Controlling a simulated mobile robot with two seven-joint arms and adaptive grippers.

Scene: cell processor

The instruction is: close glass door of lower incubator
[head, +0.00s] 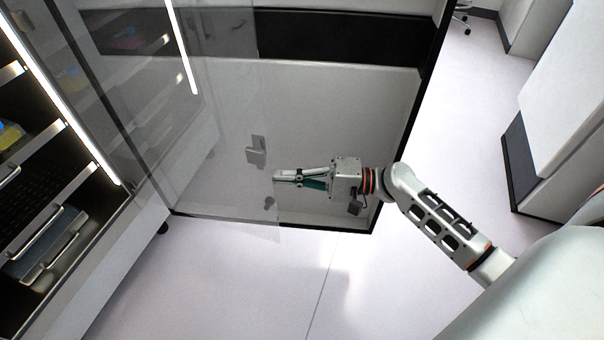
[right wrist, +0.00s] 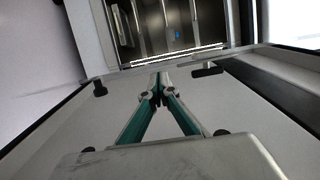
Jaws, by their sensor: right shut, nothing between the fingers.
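The clear glass door (head: 225,100) of the incubator stands open in the head view, swung out from the cabinet on the left. In the right wrist view the closed fingertips (right wrist: 160,88) point toward the lit incubator interior (right wrist: 170,25). My left gripper is not in view.
A solid outer door (head: 340,110) with a dark rim stands open behind the glass and my right gripper. Shelves with a grey tray (head: 45,245) lie inside the incubator at left. White cabinets (head: 570,100) stand at right. The pale floor (head: 250,290) in front is clear.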

